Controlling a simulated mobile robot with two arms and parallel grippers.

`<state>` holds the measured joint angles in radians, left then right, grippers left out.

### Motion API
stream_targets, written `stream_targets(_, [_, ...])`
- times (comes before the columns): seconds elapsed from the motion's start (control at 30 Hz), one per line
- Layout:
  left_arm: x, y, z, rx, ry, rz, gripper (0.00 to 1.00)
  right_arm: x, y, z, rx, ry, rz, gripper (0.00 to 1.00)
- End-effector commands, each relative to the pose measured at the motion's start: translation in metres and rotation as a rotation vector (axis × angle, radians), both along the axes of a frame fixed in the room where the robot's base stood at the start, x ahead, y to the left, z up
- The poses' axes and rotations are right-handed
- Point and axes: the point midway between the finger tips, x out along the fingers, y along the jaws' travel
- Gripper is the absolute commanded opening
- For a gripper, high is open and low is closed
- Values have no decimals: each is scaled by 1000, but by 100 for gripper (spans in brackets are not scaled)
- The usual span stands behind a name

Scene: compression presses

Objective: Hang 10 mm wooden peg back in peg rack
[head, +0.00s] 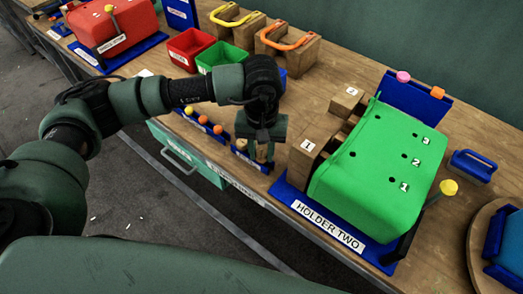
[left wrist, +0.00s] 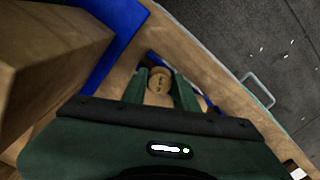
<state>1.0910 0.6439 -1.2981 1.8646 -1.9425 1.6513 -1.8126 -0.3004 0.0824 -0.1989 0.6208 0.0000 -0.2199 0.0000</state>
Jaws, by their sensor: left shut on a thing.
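My left gripper (head: 262,152) is over the front edge of the bench, pointing down. It is shut on a wooden peg (left wrist: 158,85), whose round pale end shows between the two fingers in the left wrist view (left wrist: 160,88). Most of the peg is hidden by the gripper, and I cannot read its size. A low blue rack (head: 243,158) with a white label lies at the bench edge, just below and beside the gripper. I cannot tell whether the peg touches the rack. My right gripper is not in view.
The green press cover (head: 375,160) and wooden blocks (head: 310,150) on the blue HOLDER TWO base (head: 325,228) stand close on the right. A blue strip with yellow and orange balls (head: 203,120) lies to the left. Red (head: 190,44) and green (head: 222,55) bins stand behind.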

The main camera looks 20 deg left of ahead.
Motion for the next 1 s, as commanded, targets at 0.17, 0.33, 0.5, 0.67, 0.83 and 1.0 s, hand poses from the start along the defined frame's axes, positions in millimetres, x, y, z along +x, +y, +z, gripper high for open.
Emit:
stream_targets(0.17, [0, 0, 1, 0, 0, 0, 0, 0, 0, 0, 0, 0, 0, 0])
stream_targets(0.33, [0, 0, 1, 0, 0, 0, 34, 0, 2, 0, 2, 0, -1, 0])
stream_targets(0.5, [0, 0, 1, 0, 0, 0, 54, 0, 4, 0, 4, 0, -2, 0])
stream_targets(0.67, [0, 0, 0, 0, 0, 0, 54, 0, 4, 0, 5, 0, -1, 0])
stream_targets(0.83, [1, -1, 8, -2, -3, 0, 54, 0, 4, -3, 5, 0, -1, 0])
stream_targets(1.0, [2, 0, 35, -2, -5, -1, 54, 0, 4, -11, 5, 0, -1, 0])
